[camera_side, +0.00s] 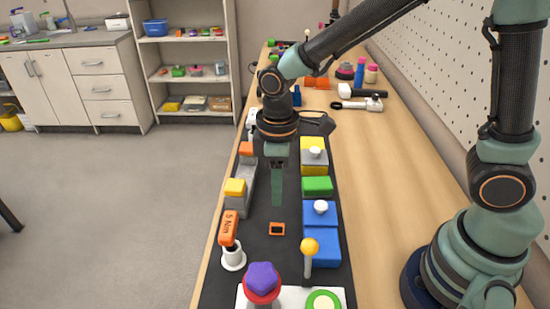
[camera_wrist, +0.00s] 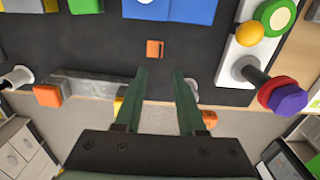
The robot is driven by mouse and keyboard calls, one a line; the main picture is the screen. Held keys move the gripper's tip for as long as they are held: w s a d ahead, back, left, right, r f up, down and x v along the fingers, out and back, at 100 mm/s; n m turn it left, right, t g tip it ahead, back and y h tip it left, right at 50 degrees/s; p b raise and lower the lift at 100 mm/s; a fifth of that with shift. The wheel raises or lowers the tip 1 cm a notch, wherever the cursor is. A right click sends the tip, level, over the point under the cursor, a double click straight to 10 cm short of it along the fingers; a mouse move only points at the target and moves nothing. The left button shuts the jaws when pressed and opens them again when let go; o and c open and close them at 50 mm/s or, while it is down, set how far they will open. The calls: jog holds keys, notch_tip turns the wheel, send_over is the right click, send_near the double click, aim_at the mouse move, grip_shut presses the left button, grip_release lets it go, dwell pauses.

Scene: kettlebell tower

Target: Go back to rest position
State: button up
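My gripper hangs over the black board (camera_side: 285,250), its green fingers (camera_side: 277,188) pointing down in the side view. In the wrist view the two fingers (camera_wrist: 160,74) stand apart with nothing held between them, so the gripper is open and empty. A small orange square (camera_side: 277,228) lies on the board near the fingertips; it also shows in the wrist view (camera_wrist: 155,48), ahead of the gap between them. Whether the fingertips touch the board cannot be told. No kettlebell can be made out.
Blue blocks (camera_side: 322,246) and a green block (camera_side: 317,186) line the right side. A yellow-ball lever (camera_side: 310,247) and purple knob (camera_side: 262,275) stand in front.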

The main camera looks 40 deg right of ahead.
jog(key=shift+r, duration=0.45)
jog(key=s+d+r+m+t, duration=0.2)
jog(key=d+r+m, duration=0.2)
jog(key=d+r, duration=0.2)
jog(key=s+d+r+m+t, duration=0.2)
jog(key=d+r+m+t, duration=0.1)
jog(key=d+r+m, duration=0.2)
jog(key=shift+s+d+r+t, duration=0.35)
jog(key=shift+d+r, duration=0.3)
jog(key=shift+d, duration=0.6)
